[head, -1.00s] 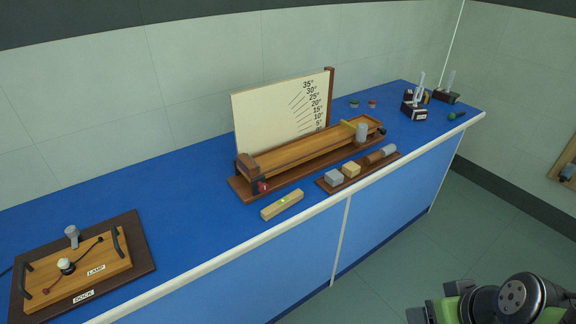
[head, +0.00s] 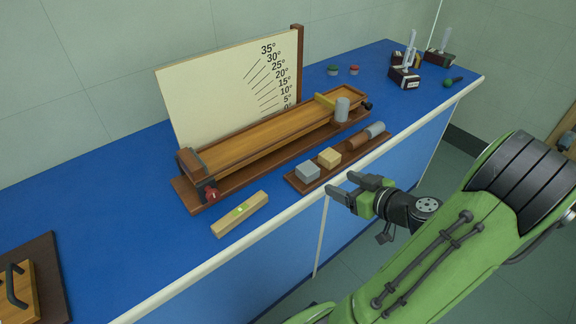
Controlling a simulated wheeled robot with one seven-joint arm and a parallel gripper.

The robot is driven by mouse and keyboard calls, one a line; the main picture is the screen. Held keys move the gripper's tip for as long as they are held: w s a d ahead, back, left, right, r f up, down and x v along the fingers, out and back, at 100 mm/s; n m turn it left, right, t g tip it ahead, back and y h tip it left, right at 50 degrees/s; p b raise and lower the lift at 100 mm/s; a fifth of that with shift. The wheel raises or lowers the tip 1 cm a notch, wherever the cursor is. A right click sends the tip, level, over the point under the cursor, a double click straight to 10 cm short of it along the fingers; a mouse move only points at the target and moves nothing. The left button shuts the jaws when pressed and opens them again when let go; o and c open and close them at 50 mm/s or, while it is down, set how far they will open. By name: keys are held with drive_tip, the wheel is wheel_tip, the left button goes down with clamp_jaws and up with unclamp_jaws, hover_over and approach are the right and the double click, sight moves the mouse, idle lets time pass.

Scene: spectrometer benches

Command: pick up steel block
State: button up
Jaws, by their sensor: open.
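A grey block (head: 307,172), which looks like the steel block, sits at the near left end of a low brown tray (head: 343,163). A pale wooden block (head: 329,158) is beside it. Farther along lie a brown cylinder (head: 358,140) and a grey cylinder (head: 375,130). My gripper (head: 341,187) is open and empty, to the right of the grey block and near the bench's front edge. It is apart from the block, and its fingers point left. The block is not hidden.
Behind the tray stands a wooden ramp (head: 255,143) with a grey cylinder (head: 342,109) on it and an angle board (head: 215,95). Blue bench top (head: 130,240) is clear farther left.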

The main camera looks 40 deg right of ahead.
sight(311, 170)
drive_tip(key=b+x, duration=0.1)
drive_tip(key=x, duration=1.3)
drive_tip(key=shift+w+f, duration=0.25)
drive_tip(key=shift+f, duration=0.1)
drive_tip(key=shift+s, duration=0.1)
drive_tip(key=shift+c, duration=0.2)
drive_tip(key=c, duration=0.7)
drive_tip(key=shift+r, duration=0.1)
drive_tip(key=shift+c, duration=0.4)
drive_tip(key=shift+r, duration=0.1)
